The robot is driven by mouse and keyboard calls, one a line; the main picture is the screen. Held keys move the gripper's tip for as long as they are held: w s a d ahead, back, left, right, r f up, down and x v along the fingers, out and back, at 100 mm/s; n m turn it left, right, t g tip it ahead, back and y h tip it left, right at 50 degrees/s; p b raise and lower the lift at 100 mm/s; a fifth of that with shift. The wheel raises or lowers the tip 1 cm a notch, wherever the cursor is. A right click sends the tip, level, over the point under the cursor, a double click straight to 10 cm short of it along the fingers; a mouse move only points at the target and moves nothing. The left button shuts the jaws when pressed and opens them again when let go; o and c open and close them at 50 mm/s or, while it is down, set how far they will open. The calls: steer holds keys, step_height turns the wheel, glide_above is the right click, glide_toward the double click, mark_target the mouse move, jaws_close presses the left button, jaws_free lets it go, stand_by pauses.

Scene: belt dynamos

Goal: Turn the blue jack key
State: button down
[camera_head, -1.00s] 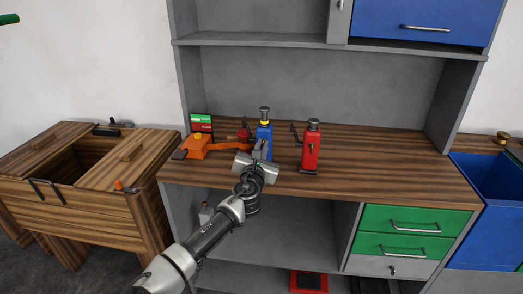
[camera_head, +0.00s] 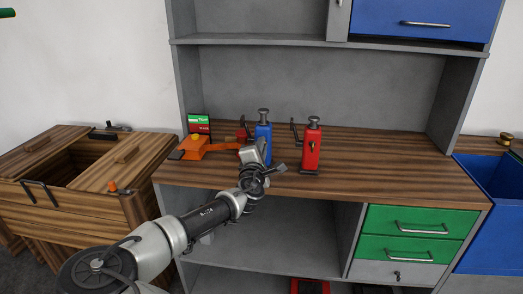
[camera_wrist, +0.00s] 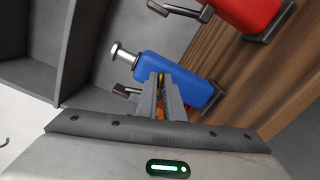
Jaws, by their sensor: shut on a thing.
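The blue jack (camera_head: 264,131) stands upright on the wooden worktop, with a metal knob on top. It lies tilted across the wrist view (camera_wrist: 195,84). My gripper (camera_head: 262,148) is at the front of the blue jack. In the wrist view my gripper's two fingers (camera_wrist: 168,88) are close together against the jack's front, shut on its key (camera_wrist: 161,77). Only a small yellowish bit of the key shows between the fingers; the rest is hidden.
A red jack (camera_head: 312,150) stands just right of the blue one. An orange device (camera_head: 194,148) and a green-and-red sign (camera_head: 199,124) are to the left. The worktop (camera_head: 390,165) is clear on the right. A shelf (camera_head: 320,42) runs above.

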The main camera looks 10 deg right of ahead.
steer(key=shift+f+m+b, duration=0.15)
steer(key=shift+m+b, duration=0.5)
steer(key=shift+m, duration=1.15)
steer(key=c, duration=1.9)
jaws_free()
steer(key=shift+o, duration=0.2)
steer(key=p+v, duration=0.2)
steer(key=v, duration=1.5)
steer(key=shift+s, duration=0.2)
